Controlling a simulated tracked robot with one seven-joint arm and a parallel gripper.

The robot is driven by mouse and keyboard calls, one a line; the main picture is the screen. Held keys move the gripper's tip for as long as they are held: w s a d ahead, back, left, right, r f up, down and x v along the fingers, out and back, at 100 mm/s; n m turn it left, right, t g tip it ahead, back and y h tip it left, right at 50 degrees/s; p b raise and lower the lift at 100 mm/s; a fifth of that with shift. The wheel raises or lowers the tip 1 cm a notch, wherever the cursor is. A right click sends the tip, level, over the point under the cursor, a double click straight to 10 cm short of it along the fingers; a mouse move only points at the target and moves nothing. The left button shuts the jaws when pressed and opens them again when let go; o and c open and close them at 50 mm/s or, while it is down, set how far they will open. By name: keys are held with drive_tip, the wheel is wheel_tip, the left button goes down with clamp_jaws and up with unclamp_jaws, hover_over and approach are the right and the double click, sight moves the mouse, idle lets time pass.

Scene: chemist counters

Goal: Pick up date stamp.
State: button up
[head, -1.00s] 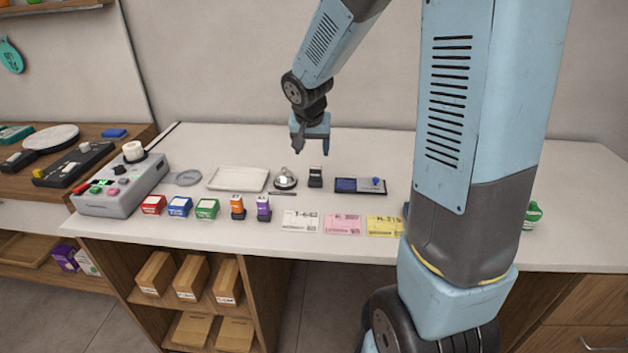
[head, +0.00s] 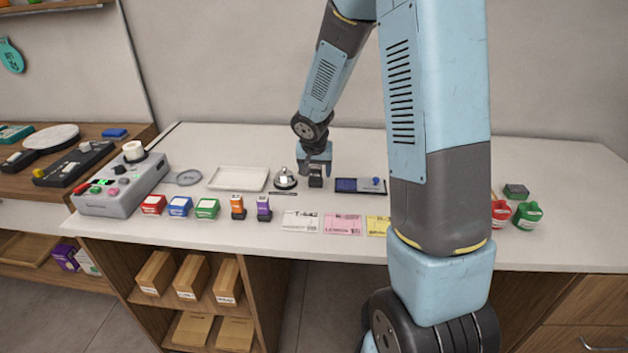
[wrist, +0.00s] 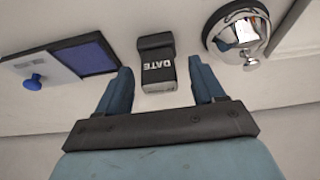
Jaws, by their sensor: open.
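The date stamp (wrist: 157,68) is a small black block with "DATE" in white letters. In the wrist view it lies between the two blue fingers of my gripper (wrist: 162,88), with a gap on each side. My gripper is open. In the head view my gripper (head: 314,170) is low over the counter at the date stamp (head: 315,181), hiding its upper part. The stamp stands upright on the counter.
A silver bell (head: 285,178) stands close on the stamp's left, and a blue ink pad (head: 358,185) lies to its right. A white tray (head: 238,179) is farther left. Orange (head: 237,206) and purple (head: 263,207) stamps and paper cards (head: 300,221) lie in front.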

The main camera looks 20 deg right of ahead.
drive_tip(key=shift+w+f, duration=0.25)
drive_tip(key=shift+f, duration=0.35)
drive_tip(key=shift+d, duration=0.1)
drive_tip(key=c, duration=1.1)
